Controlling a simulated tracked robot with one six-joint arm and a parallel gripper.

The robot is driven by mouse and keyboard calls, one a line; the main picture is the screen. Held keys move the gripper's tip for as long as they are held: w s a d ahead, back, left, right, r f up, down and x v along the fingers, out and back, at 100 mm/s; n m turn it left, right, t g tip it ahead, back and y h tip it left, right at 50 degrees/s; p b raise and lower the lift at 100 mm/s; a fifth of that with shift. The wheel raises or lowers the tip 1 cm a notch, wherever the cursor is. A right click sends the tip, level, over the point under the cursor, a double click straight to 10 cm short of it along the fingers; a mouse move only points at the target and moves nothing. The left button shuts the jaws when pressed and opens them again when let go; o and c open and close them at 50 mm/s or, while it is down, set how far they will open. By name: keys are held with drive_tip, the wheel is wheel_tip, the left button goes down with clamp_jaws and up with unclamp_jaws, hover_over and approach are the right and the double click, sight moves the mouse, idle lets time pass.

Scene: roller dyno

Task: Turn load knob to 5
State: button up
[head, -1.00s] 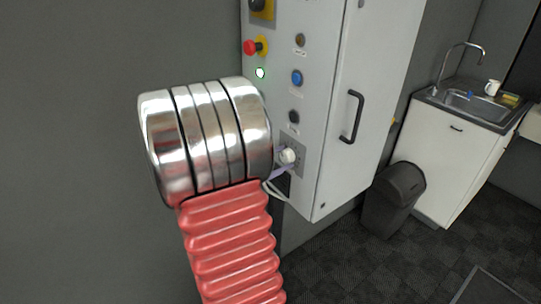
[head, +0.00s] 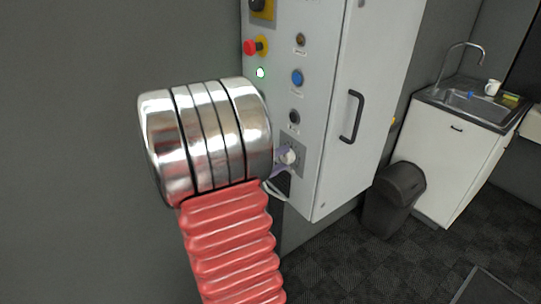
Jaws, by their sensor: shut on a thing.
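The load knob (head: 289,157) is a small white knob on a grey square plate, low on the face of the light grey control cabinet. My gripper (head: 284,160) is at the knob, with its pale purple fingers shut on it from the left. My arm's metal wrist hides most of the gripper and the plate's left part. The scale marks on the plate are too small to read, so the knob's setting cannot be told.
Above the knob are a dark round control (head: 294,117), a blue button (head: 297,78), a red emergency button (head: 251,47) and a lit green lamp (head: 260,73). A black door handle (head: 352,116) juts out right. A dark bin (head: 393,199) stands beside a sink unit (head: 447,155).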

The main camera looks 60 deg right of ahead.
drive_tip(key=shift+s+a+f+m, duration=0.1)
drive_tip(key=shift+f+m, duration=0.1)
drive_tip(key=shift+m, duration=0.1)
drive_tip(key=o, duration=1.1)
drive_tip(key=shift+r, duration=0.15)
drive_tip(key=shift+c, duration=0.2)
drive_tip(key=v, duration=1.4)
